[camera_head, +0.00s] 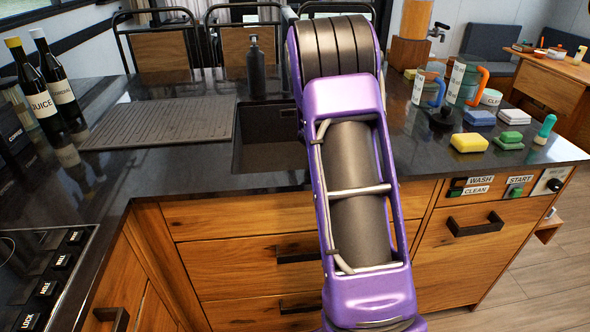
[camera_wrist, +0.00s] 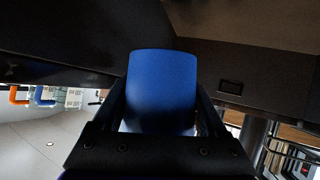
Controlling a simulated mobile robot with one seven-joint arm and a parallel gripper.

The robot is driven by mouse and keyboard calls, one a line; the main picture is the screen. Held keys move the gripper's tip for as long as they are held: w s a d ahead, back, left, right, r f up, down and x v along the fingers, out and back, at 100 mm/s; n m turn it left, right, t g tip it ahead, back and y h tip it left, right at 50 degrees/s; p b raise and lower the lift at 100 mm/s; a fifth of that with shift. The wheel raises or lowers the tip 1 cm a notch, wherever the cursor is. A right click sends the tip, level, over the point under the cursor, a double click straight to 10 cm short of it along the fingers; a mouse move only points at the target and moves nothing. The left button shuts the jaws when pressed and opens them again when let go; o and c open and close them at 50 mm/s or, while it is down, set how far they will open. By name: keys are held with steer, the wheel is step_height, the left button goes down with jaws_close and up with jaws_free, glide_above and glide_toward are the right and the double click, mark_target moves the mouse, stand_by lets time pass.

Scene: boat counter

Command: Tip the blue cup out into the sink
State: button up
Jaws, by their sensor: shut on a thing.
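In the wrist view a plain blue cup (camera_wrist: 161,88) sits between the two dark fingers of my gripper (camera_wrist: 160,100), which is shut on it. The room looks turned over in this view, so my wrist seems rolled; whether anything is in the cup or leaving it cannot be seen. In the head view my purple arm reaches across the counter and hides the gripper and the cup. The dark sink (camera_head: 268,152) is set in the counter just left of my arm, its right part hidden behind it.
A ribbed drainboard (camera_head: 160,122) lies left of the sink. A dark soap bottle (camera_head: 256,68) stands behind it. Two labelled bottles (camera_head: 38,90) stand at far left. Glass mugs (camera_head: 428,85), a yellow sponge (camera_head: 469,142) and other sponges are on the right counter.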

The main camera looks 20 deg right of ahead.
steer(key=shift+r+p, duration=2.6)
steer(key=shift+r, duration=0.3)
steer(key=shift+r, duration=0.3)
step_height(320, 180, up, 7)
steer(key=p, duration=0.6)
steer(key=s+a+n+t+y+b, duration=0.1)
steer(key=s+a, duration=0.3)
steer(key=a, duration=0.5)
steer(key=s+a+f+n+y+b, duration=0.1)
steer(key=s+a, duration=0.3)
steer(key=a, duration=0.6)
steer(key=s+a+f+n+t+y+b, duration=0.1)
steer(key=s+a+n+y+b, duration=0.1)
steer(key=a, duration=0.8)
steer(key=shift+s+a+n+t+y+b, duration=0.1)
steer(key=shift+s+n+t+y+b, duration=0.3)
steer(key=shift+s, duration=0.9)
steer(key=shift+s+a, duration=0.25)
steer(key=shift+f, duration=0.1)
